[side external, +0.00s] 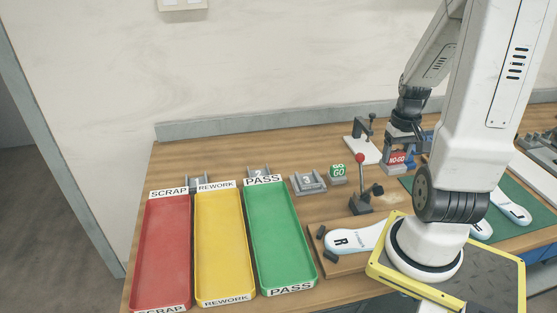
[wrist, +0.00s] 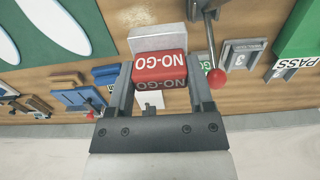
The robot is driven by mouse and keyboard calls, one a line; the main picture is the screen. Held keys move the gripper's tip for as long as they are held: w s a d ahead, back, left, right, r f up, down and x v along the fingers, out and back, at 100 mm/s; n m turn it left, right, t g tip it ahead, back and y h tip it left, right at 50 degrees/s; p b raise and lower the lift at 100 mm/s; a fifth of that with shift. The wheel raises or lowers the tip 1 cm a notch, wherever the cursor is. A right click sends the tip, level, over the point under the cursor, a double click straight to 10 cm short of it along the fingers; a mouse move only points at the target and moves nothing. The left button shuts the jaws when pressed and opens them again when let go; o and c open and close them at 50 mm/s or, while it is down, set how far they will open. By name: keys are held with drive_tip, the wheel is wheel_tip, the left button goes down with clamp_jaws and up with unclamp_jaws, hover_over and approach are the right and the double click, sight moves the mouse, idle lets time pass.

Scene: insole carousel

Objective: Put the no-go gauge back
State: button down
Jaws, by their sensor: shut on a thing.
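The no-go gauge (wrist: 160,67) is a red block with white NO-GO lettering. In the wrist view it sits between the two fingers of my gripper (wrist: 158,63), which is shut on it. A pale grey block (wrist: 157,38) shows right behind it; I cannot tell whether they touch. In the side view the red gauge (side external: 397,158) is low over the back right of the bench, below my gripper (side external: 398,150). Whether anything supports it from below is hidden. The green GO gauge (side external: 337,170) stands on a grey base to its left.
A lever with a red knob (side external: 360,158) stands close by, left of the gauge. Red (side external: 166,250), yellow (side external: 222,245) and green (side external: 281,235) trays lie at left, with numbered grey holders (side external: 308,182) behind. White insoles lie on a green mat (wrist: 95,25) to the other side.

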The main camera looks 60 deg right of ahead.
drive_tip(key=shift+f, duration=0.25)
drive_tip(key=w+d+f, duration=0.8)
drive_tip(key=w+d, duration=0.1)
drive_tip(key=shift+d+f, duration=0.15)
drive_tip(key=shift+f, duration=0.2)
drive_tip(key=shift+w+d+f, duration=0.15)
drive_tip(key=shift+d+f, duration=0.05)
drive_tip(key=shift+f, duration=0.1)
idle(0.4)
drive_tip(key=shift+w+d+f, duration=0.2)
drive_tip(key=shift+f, duration=1.6)
drive_tip(key=shift+f, duration=0.15)
